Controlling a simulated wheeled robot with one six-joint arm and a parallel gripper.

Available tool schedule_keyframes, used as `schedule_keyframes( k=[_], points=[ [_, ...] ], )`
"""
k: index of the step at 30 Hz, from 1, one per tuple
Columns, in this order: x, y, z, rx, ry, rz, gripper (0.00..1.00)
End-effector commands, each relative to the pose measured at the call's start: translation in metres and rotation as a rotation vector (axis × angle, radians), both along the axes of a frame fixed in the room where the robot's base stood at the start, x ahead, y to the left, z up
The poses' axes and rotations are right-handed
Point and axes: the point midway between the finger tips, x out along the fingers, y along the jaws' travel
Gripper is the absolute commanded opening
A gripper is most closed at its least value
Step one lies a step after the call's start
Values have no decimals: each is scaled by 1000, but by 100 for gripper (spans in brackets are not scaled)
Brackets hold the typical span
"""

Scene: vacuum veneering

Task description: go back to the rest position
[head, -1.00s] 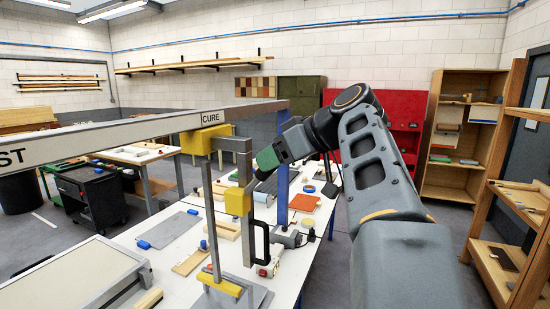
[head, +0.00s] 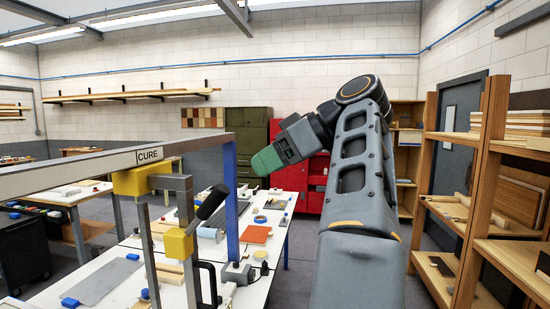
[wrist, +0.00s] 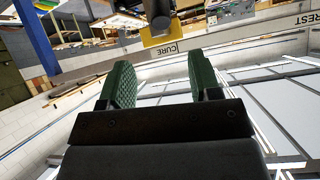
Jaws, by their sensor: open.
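My gripper (head: 267,160) has green pads and shows in the head view at the end of my raised arm, above the far part of the white table. In the wrist view my gripper (wrist: 161,85) has its two green fingers apart, with nothing between them. A beam with a CURE label (head: 149,155) crosses the left of the head view. My gripper is to the right of the blue post (head: 230,200) in that view. The wrist view is tilted and looks past the fingers at the CURE beam, the wall and the ceiling.
Wooden shelves (head: 480,180) stand at the right. A red cabinet (head: 317,185) stands behind my arm. The air around my gripper looks clear.

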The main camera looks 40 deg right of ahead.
Motion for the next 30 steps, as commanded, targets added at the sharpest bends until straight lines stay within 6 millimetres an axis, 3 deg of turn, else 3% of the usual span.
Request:
schedule_keyframes(
  k=[25,27,30],
  points=[
    [-3,-5,4,27,10,-32,57],
    [4,-15,4,65,24,-129,57],
    [18,-49,-23,175,106,-338,57]
  ],
)
